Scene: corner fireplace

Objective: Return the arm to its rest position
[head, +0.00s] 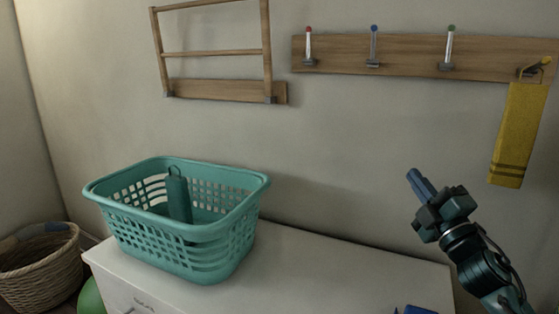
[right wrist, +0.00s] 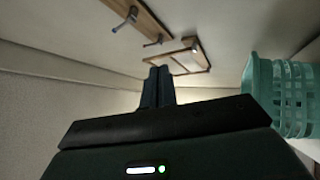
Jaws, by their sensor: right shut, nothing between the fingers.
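My right gripper (head: 415,178) is raised in front of the wall at the right of the head view, above the right end of the white cabinet top. Its fingers are together with nothing between them. They also show closed in the right wrist view (right wrist: 159,86). The gripper is apart from the wall, the hook rail and the basket. My left gripper is in neither view.
A teal laundry basket (head: 225,236) holding a teal item (head: 178,196) stands on the white cabinet (head: 330,268). A wooden hook rail (head: 415,60) bears a yellow towel (head: 518,135). A wooden rack (head: 215,90) hangs left. A wicker basket (head: 40,275) stands lower left.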

